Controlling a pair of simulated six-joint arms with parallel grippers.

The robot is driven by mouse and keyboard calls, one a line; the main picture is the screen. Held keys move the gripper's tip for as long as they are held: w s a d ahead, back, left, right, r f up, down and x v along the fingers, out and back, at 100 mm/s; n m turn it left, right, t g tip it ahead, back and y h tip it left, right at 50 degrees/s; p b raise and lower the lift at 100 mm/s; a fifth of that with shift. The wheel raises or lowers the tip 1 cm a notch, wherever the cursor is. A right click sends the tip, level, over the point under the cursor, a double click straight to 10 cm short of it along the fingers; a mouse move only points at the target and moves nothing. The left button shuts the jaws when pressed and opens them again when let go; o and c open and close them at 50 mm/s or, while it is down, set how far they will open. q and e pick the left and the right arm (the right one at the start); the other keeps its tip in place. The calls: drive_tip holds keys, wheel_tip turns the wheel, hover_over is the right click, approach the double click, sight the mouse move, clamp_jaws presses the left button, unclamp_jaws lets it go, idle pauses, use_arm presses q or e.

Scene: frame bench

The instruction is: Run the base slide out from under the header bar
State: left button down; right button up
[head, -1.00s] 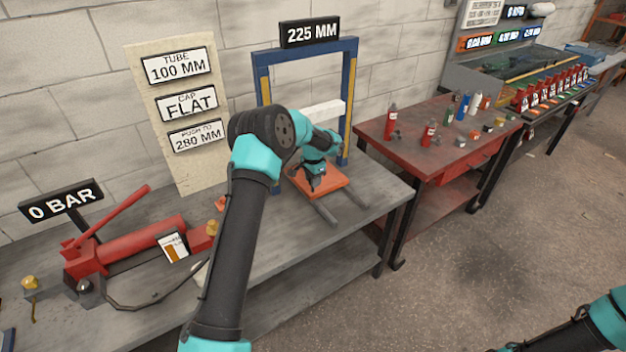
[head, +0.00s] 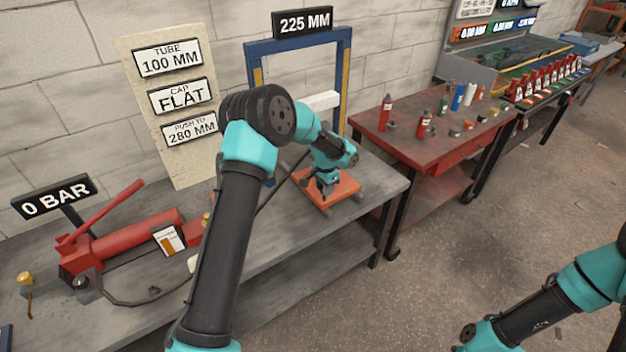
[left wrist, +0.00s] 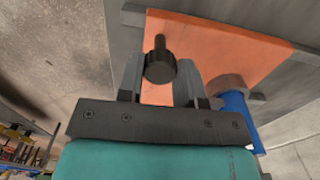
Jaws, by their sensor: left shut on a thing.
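The orange base slide (head: 343,191) lies on two grey rails at the front of the blue frame (head: 252,68). A white bar (head: 322,101) crosses the frame above; which bar is the header I cannot tell for sure. My left gripper (head: 325,192) reaches down onto the slide. In the left wrist view the slide (left wrist: 230,45) lies under my left gripper (left wrist: 160,80), which is shut on the slide's black knob (left wrist: 160,67). My right gripper is out of view.
A blue cylindrical piece (left wrist: 236,115) with a brownish end is close to the left gripper. A red pump (head: 125,240) with a hose stands on the grey bench (head: 270,245). A red table (head: 430,145) with bottles is to the right.

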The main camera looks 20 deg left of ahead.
use_arm(q)
drive_tip(key=shift+s+d, duration=0.5)
drive_tip(key=shift+d, duration=0.35)
drive_tip(key=shift+s+d, duration=0.5)
drive_tip(key=shift+d, duration=0.3)
drive_tip(key=shift+s+d, duration=0.5)
drive_tip(key=shift+d, duration=0.35)
drive_tip(key=c, duration=0.8)
unclamp_jaws()
drive_tip(key=shift+r, duration=0.15)
wheel_tip(320, 180, up, 17)
drive_tip(key=shift+r, duration=0.1)
